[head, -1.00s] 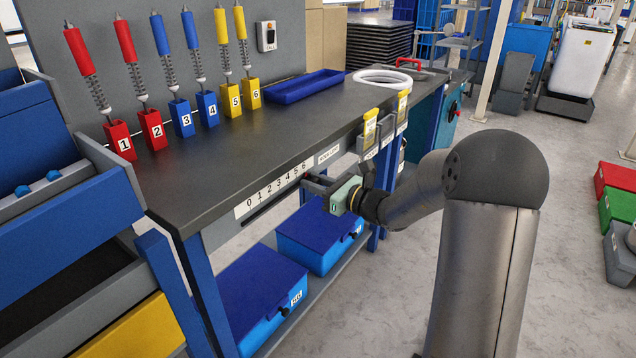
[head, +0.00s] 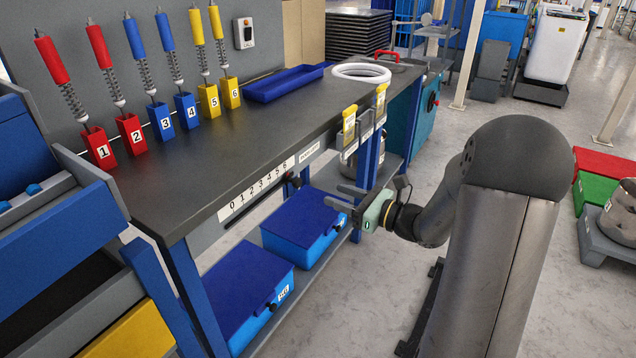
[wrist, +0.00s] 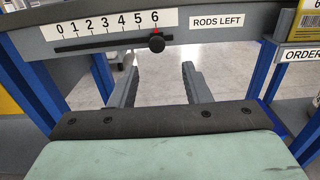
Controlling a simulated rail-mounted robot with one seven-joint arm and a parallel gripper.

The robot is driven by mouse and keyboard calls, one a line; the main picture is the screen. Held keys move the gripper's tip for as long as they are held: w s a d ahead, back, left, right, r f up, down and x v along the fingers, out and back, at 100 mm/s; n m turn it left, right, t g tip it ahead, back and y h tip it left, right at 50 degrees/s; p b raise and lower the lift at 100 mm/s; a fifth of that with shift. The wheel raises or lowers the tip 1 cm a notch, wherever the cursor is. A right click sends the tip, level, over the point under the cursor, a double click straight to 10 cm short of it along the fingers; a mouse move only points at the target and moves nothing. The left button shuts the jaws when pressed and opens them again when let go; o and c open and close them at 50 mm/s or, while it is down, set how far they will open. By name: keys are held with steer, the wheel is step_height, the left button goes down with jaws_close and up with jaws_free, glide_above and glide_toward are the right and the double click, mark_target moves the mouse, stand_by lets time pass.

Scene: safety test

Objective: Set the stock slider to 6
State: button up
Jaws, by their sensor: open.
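The stock slider is a dark slot under a white scale (wrist: 110,24) numbered 0 to 6 on the bench's front edge. Its round black knob (wrist: 156,43) stands under the 6, with a small red pointer just above it at the 6. In the head view the knob (head: 293,180) shows at the right end of the scale (head: 256,188). My gripper (head: 343,198) is open and empty, in front of the bench edge and apart from the knob. In the wrist view my two fingers (wrist: 160,72) are spread below the knob with floor visible between them.
A "RODS LEFT" label (wrist: 217,22) is right of the scale. Yellow holders (head: 349,128) hang on the bench front. Blue lidded boxes (head: 303,222) stand on the shelf below. Numbered rod holders (head: 131,133) line the bench's back. Floor right of my arm is partly clear.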

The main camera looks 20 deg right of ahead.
steer(key=v, duration=0.5)
steer(key=shift+s+d+p, duration=0.1)
steer(key=shift+p, duration=0.3)
steer(key=s+a+r+n+g+p, duration=0.6)
steer(key=a+p, duration=0.1)
steer(key=a, duration=0.1)
steer(key=s+a+r+n+g+p, duration=0.6)
steer(key=a+n+p, duration=0.1)
steer(key=a, duration=0.2)
steer(key=s+d+r+n+g+h+p, duration=0.1)
steer(key=s+d+r+n+h+p, duration=0.2)
steer(key=s+r+n+h+p, duration=0.8)
steer(key=s+r+n+p, duration=0.1)
steer(key=n+p, duration=0.2)
steer(key=n, duration=0.1)
steer(key=shift+s+d+r+h, duration=0.2)
steer(key=shift+s+r+h, duration=0.1)
steer(key=shift+s+r, duration=0.1)
